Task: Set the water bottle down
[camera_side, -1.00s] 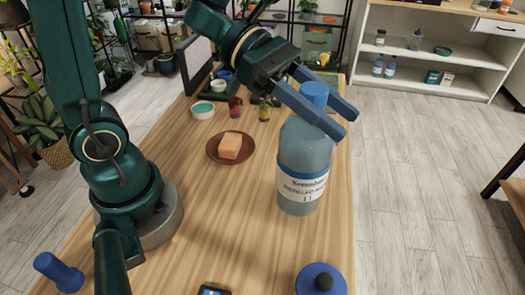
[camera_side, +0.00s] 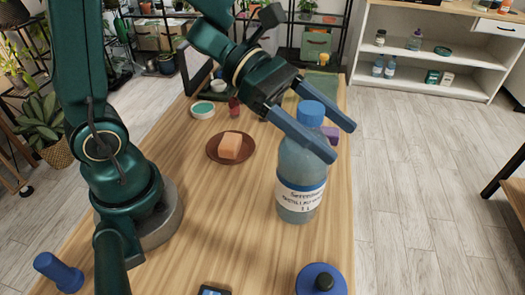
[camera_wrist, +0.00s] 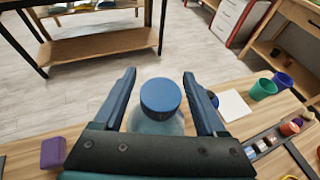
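The water bottle (camera_side: 300,165) is tall and translucent blue-grey, with a blue cap and a white printed label. It stands upright and its base appears to rest on the wooden table. My gripper (camera_side: 344,143) is around the top of the bottle, with one finger on each side below the cap. In the wrist view the blue cap (camera_wrist: 161,97) sits between the fingers (camera_wrist: 160,76). The fingers are spread, with narrow gaps to the bottle on both sides. The near finger hides part of the bottle's shoulder in the side view.
A brown saucer (camera_side: 213,152) with a peach block (camera_side: 229,146) lies left of the bottle. A purple block (camera_side: 331,134) is behind it. A blue disc with a black knob (camera_side: 322,282) and a phone (camera_side: 213,291) are at the front. The table's right edge is close to the bottle.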

